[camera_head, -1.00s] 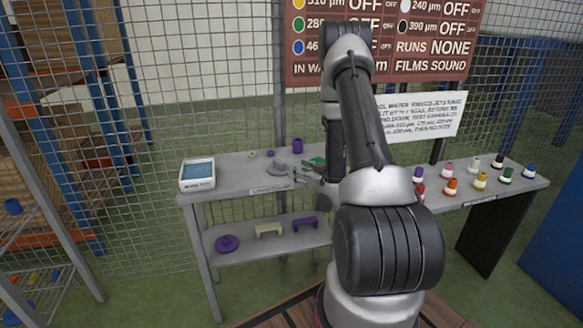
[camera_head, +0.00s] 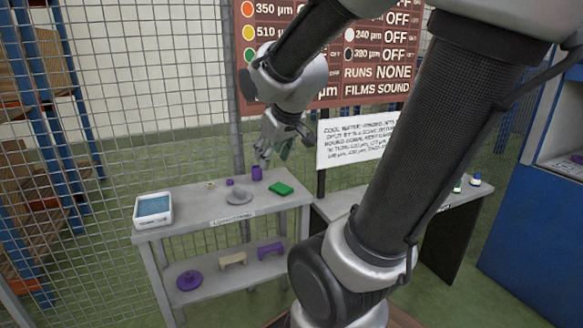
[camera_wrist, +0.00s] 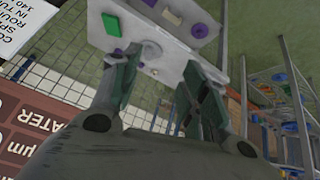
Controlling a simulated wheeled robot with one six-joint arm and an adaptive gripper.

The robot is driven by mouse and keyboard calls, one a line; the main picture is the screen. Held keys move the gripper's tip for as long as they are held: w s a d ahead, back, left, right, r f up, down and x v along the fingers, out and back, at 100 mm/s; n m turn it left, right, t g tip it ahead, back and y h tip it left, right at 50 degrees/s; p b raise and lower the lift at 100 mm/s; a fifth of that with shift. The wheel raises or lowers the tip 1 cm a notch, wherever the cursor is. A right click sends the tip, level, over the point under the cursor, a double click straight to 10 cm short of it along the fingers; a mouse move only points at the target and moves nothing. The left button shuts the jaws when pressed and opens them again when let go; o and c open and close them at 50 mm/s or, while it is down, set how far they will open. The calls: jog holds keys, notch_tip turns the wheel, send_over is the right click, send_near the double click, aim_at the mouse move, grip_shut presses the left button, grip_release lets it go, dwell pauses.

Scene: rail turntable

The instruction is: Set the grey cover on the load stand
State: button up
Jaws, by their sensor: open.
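The grey cover appears to be the round grey piece with a raised middle (camera_head: 239,197), lying on the top shelf of the grey stand (camera_head: 190,209). The label on the stand's front edge is too small to read surely. The grey round piece also shows in the wrist view (camera_wrist: 151,50), beyond my fingers. My gripper (camera_head: 264,157) is raised above the back of the stand, apart from the grey piece. In the wrist view my gripper (camera_wrist: 163,68) has its two fingers spread, with nothing held between them.
The lower shelf holds a purple disc (camera_head: 190,280), a cream bridge (camera_head: 233,260) and a purple bridge (camera_head: 270,249). A mesh fence is behind.

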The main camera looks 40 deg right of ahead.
jog(key=s+a+r+g, duration=0.1)
jog(key=s+a, duration=0.1)
jog(key=s, duration=0.4)
jog(key=s+a+r+g+y, duration=0.1)
jog(key=s+a, duration=0.1)
jog(key=s, duration=0.5)
jog(key=shift+a, duration=0.35)
